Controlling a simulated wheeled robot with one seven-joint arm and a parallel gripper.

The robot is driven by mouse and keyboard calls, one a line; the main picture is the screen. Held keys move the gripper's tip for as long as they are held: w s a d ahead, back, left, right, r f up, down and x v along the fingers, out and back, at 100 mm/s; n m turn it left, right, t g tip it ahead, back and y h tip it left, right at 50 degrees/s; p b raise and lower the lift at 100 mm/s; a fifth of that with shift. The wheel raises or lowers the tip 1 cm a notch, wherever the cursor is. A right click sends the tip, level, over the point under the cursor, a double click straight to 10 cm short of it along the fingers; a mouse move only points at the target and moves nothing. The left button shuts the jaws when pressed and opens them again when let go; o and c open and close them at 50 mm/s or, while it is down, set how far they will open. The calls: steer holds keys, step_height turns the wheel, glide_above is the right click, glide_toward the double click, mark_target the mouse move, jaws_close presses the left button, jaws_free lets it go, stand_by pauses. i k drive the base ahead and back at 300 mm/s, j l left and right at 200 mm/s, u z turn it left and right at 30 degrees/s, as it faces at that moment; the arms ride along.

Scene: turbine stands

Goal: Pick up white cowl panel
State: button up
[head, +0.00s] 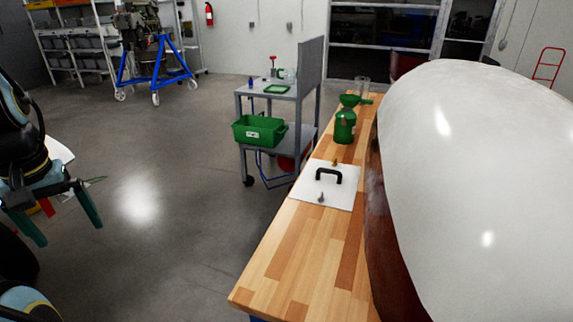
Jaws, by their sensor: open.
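A flat white panel (312,196) with a black handle (329,175) on top lies on the wooden workbench (290,262), left of a large white curved shell. Small metal fittings show near its far and near edges. My gripper (60,225) is at the left edge of the head view. Its two dark green fingers are spread apart, with nothing between them. It is over the floor, well to the left of the panel and not touching it.
The large white shell (480,150) covers the bench's right side. A green container (345,125) stands beyond the panel. A grey cart (275,92) with a green bin (259,131) stands beyond, left of the bench. A blue engine stand (157,70) is farther back. The floor between is clear.

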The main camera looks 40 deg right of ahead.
mark_target(339, 184)
steer(key=i+z, duration=0.4)
steer(key=i+j+z, duration=0.25)
steer(key=i+z, duration=0.2)
steer(key=i+j+z, duration=0.85)
steer(key=k, duration=0.1)
